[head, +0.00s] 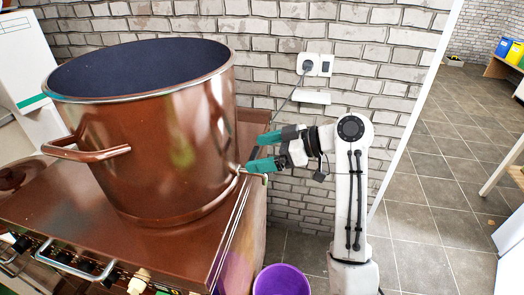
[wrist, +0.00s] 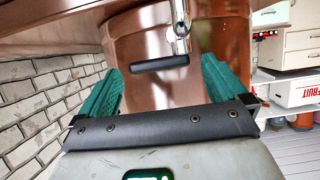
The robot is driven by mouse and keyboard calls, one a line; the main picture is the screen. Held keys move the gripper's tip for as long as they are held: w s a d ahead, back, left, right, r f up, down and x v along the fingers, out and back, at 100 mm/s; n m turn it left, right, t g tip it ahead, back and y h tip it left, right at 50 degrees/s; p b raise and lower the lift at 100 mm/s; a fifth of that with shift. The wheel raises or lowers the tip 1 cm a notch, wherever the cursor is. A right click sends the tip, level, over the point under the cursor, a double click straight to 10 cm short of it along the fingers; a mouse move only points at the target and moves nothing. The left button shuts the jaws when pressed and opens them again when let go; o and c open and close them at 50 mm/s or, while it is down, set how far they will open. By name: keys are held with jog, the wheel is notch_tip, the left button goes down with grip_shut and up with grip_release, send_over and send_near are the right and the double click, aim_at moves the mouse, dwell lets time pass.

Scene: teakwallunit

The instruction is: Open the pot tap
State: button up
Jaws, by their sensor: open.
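A large brown pot (head: 150,150) stands upright on a brown cooker top (head: 70,205). Its small metal tap (head: 239,171) sticks out low on its right side. In the wrist view the metal of the tap (wrist: 181,32) shows at the top, with a black bar-shaped handle (wrist: 160,63) across it. My gripper (head: 255,152) comes from the right with its green fingers apart, close to the tap in the head view. In the wrist view the handle lies between the two green fingers of my gripper (wrist: 162,75), with space on both sides. I see no contact.
A purple bucket (head: 282,281) stands on the floor below the cooker's right edge. A brick wall (head: 290,40) with a socket (head: 315,65) and a cable is behind my arm. A side handle (head: 87,152) juts from the pot. Open tiled floor (head: 440,200) lies to the right.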

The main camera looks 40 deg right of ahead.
jog(key=shift+w+a+f, duration=0.1)
jog(key=shift+w, duration=0.05)
jog(key=c, duration=1)
